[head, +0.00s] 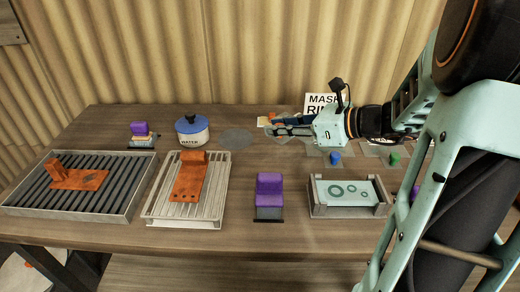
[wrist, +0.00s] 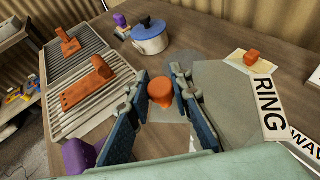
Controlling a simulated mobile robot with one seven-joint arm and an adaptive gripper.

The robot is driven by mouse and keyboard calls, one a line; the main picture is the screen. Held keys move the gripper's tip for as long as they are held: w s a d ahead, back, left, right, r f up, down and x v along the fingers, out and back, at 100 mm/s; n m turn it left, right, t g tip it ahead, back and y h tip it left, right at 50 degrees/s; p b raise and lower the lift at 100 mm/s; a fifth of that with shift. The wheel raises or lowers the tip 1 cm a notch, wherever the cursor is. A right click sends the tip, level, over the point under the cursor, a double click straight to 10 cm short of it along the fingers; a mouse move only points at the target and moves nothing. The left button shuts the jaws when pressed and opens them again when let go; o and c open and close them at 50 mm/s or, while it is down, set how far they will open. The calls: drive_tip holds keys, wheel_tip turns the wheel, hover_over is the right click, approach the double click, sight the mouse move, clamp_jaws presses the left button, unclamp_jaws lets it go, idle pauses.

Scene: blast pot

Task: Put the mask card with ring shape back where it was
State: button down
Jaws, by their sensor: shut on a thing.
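My gripper (head: 268,130) is above the back right of the table, left of the sign reading MASK RING (head: 322,103). In the wrist view its two blue-padded fingers (wrist: 160,100) are shut on a round orange knob (wrist: 160,90). A pale, see-through sheet lies under the knob; I take it for the mask card, but its cut-out shape cannot be made out. A grey flat patch (wrist: 220,95) lies in front of the RING sign (wrist: 269,105) on the table, right of the held knob.
A cream card with an orange block (wrist: 252,60) lies beside the RING sign. Blue (head: 335,158) and green (head: 394,158) knobs stand on the right. A framed panel with rings (head: 347,190), a purple block (head: 269,190), slatted racks (head: 158,210) and a water pot (head: 192,130) also stand here.

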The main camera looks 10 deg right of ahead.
drive_tip(key=b, duration=0.2)
hover_over(258, 156)
drive_tip(key=f, duration=0.6)
drive_tip(key=shift+s+f, duration=0.2)
drive_tip(key=shift+f, duration=0.15)
drive_tip(key=shift+w+f+b, duration=0.1)
drive_tip(key=shift+f+b, duration=0.2)
drive_tip(key=shift+f, duration=1.25)
drive_tip(key=shift+f, duration=0.2)
drive_tip(key=c, duration=1.7)
unclamp_jaws()
drive_tip(key=shift+c, duration=0.2)
drive_tip(key=shift+r, duration=0.15)
drive_tip(key=shift+d+r, duration=0.15)
drive_tip(key=shift+r, duration=0.05)
drive_tip(key=p+v, duration=0.2)
drive_tip(key=v, duration=0.9)
drive_tip(key=shift+s+d, duration=0.2)
drive_tip(key=shift+s, duration=0.2)
